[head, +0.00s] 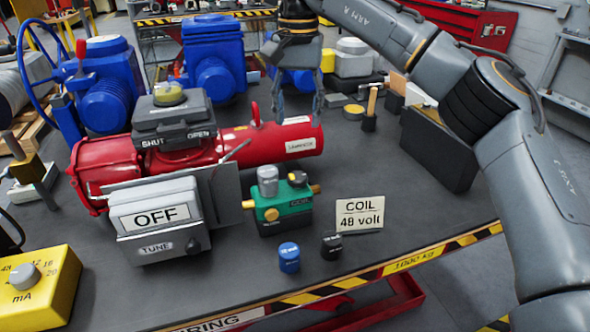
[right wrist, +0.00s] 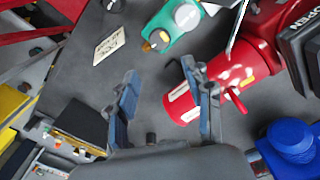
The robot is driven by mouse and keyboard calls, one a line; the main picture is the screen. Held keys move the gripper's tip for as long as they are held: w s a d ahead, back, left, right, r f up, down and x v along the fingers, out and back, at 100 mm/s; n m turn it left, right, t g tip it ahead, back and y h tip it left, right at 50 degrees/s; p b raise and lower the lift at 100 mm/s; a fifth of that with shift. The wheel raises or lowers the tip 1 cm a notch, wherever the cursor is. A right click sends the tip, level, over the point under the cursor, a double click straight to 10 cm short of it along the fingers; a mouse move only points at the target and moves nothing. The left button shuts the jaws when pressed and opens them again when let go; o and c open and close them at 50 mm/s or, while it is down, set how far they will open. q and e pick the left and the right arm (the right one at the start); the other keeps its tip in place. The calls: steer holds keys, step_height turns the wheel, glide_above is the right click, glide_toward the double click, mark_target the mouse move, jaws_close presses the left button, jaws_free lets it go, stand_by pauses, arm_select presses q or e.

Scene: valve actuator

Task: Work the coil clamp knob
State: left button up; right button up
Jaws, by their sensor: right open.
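The green coil block (head: 285,212), labelled COIL, sits in front of the red actuator. A grey cylinder (head: 268,181) and a small black knob (head: 297,178) stand on top, with brass fittings at its sides. I cannot tell for certain which part is the clamp knob. The green block also shows in the right wrist view (right wrist: 176,32), with the grey cylinder facing the camera. My right gripper (head: 298,104) is open and empty, pointing down behind the red cylinder, apart from the green block. In the right wrist view its two fingers (right wrist: 160,72) are spread. My left gripper is out of view.
The red actuator (head: 262,144) lies between my right gripper and the green block. A "COIL 48 volt" card (head: 359,214), a blue cap (head: 289,257) and a black cap (head: 331,246) stand near the front edge. Blue actuators (head: 213,66) stand behind. The grey OFF box (head: 157,219) is left.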

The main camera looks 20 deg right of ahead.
mark_target(297, 176)
step_height(297, 176, down, 14)
steer(key=shift+r, duration=0.2)
stand_by(0.4)
steer(key=c, duration=0.9)
steer(key=shift+o, duration=0.2)
